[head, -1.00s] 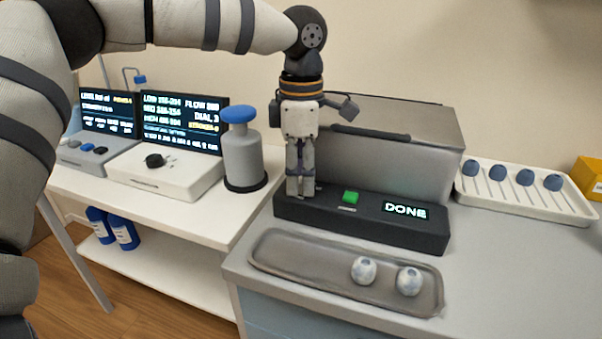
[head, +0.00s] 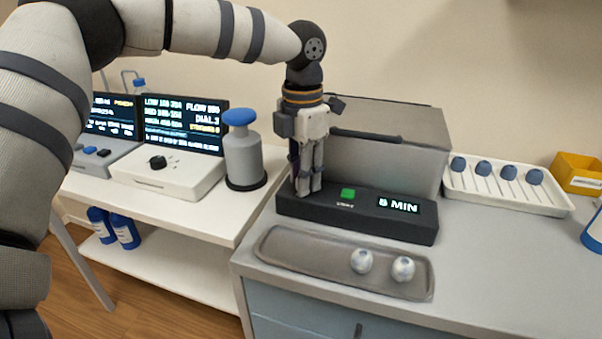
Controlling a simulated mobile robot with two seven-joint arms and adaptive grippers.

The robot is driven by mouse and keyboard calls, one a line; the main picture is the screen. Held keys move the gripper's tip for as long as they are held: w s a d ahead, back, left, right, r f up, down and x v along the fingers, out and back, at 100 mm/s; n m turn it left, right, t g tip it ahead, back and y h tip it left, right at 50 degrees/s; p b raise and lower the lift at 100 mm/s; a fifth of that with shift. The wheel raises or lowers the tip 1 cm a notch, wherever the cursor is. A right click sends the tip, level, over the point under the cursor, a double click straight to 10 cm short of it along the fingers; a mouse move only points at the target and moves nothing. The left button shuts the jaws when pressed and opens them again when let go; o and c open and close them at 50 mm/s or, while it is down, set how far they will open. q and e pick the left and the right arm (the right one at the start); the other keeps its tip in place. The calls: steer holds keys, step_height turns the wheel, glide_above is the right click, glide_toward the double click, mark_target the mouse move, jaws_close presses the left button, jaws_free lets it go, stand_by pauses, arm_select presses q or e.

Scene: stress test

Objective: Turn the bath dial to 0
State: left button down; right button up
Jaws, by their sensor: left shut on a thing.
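The bath is a grey metal box (head: 405,165) with a black front panel (head: 360,220). The panel has a green button (head: 347,193) and a lit display (head: 398,205) that seems to read 8 MIN. My left gripper (head: 309,190) points down at the panel's left end, with its fingers together. It is shut on the bath dial, which the fingers hide, so I cannot read its setting. My right gripper is not in view.
A tray (head: 290,262) with two pale round objects lies in front of the bath. A white rack (head: 520,193) with several blue-grey pieces stands right. On the left bench are a blue-capped bottle (head: 243,155) and a white box (head: 165,180) with a black knob.

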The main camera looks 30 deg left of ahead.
arm_select(q)
steer(key=shift+n, duration=0.7)
steer(key=c, duration=1.6)
jaws_free()
step_height(320, 180, up, 12)
steer(key=shift+f, duration=0.1)
